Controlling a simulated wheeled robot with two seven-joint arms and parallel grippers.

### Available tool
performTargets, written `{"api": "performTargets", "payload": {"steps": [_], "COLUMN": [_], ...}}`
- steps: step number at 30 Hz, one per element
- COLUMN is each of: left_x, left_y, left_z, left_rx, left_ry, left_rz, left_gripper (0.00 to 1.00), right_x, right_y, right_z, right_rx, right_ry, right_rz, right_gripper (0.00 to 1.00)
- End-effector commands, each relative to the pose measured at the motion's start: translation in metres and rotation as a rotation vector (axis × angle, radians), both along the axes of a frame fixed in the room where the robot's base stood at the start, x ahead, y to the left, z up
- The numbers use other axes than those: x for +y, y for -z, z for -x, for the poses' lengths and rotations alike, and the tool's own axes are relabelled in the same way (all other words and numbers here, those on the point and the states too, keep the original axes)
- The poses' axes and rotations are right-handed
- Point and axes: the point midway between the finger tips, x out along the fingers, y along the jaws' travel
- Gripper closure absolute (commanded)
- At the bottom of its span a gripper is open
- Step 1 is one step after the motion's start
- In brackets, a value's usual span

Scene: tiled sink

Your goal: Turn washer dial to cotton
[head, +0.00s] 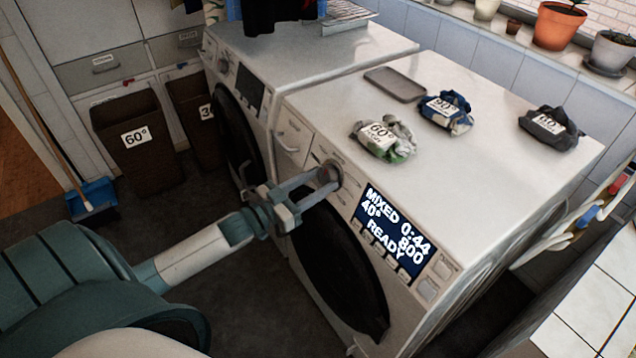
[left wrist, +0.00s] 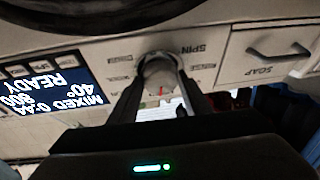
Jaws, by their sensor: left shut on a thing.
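The washer dial (head: 328,175) is a round grey knob on the front panel of the nearer white washer (head: 480,150). My left gripper (head: 318,180) is shut on the dial. In the left wrist view the dial (left wrist: 158,70) sits between the two dark fingers (left wrist: 158,90), with a small red mark on it. Labels such as SPIN and RINSE show around it; the others are too small or hidden to read. The display (head: 393,235) reads MIXED, 40°, 0:44, 800, READY. My right gripper is in neither view.
Small cloth bundles tagged 60° (head: 385,138), 90° (head: 446,112) and another dark one (head: 550,127) lie on the washer top beside a grey tray (head: 395,84). A second washer (head: 300,50) stands beside it. Brown baskets (head: 140,150) and a blue dustpan (head: 92,198) stand at left.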

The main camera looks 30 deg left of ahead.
Motion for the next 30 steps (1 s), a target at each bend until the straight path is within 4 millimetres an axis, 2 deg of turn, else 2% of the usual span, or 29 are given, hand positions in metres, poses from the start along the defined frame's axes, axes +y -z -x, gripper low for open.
{"api": "performTargets", "payload": {"steps": [19,30], "left_x": [0.006,0.007], "left_y": [0.000,-0.001], "left_z": [-0.003,-0.003], "left_rx": [-0.185,-0.232], "left_ry": [0.165,0.207], "left_rz": [-0.446,-0.559], "left_gripper": [0.79,0.79], "right_x": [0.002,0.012], "right_y": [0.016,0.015], "right_z": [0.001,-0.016], "right_rx": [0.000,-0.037], "right_ry": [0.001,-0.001], "right_rz": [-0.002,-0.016], "right_gripper": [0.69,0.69]}}
